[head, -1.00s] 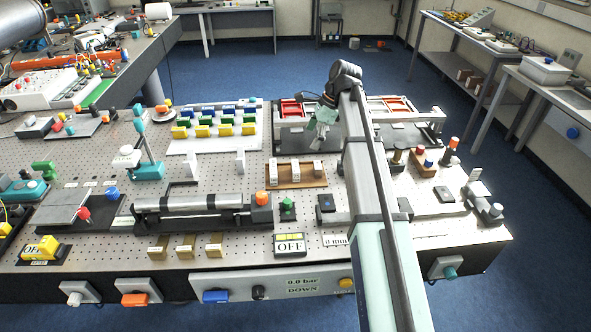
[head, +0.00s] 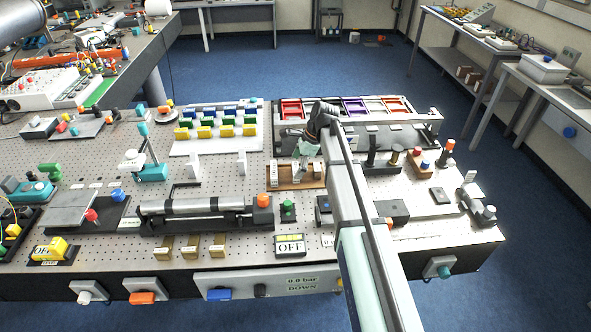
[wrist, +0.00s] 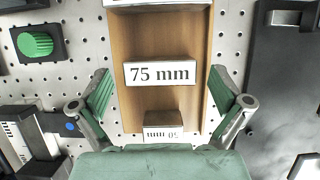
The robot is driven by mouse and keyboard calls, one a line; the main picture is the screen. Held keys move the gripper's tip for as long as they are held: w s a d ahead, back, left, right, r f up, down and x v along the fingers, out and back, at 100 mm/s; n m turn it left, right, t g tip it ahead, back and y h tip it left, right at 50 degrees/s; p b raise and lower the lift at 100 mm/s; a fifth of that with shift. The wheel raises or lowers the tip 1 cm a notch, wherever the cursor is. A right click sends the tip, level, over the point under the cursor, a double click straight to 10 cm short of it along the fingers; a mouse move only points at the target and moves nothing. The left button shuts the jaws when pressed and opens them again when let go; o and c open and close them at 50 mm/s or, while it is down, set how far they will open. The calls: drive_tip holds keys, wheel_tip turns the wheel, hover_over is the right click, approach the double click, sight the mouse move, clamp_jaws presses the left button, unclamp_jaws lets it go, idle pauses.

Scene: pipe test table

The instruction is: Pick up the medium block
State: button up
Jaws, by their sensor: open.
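The middle block (wrist: 160,73), white with "75 mm" on its face, sits in a wooden holder (wrist: 124,30) between two other white blocks. A smaller block (wrist: 163,133) is below it in the wrist view, its label upside down and partly cut off. Another block (wrist: 158,3) shows only its edge at the top. My gripper (wrist: 160,80) is open and empty, with a green-padded finger on each side of the holder and the 75 mm block between them in the picture. In the head view my gripper (head: 306,150) is over the holder (head: 285,185), hiding part of it.
A green knob (wrist: 36,44) on a black base is left of the holder. A dark plate (wrist: 285,80) lies to the right. A rack with coloured bins (head: 355,106) stands behind, and a long metal cylinder rig (head: 190,208) lies front left. The pegboard shows little free room nearby.

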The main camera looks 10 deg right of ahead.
drive_tip(key=shift+x, duration=0.85)
drive_tip(key=c, duration=1.4)
drive_tip(key=shift+o, duration=0.2)
drive_tip(key=shift+r, duration=0.15)
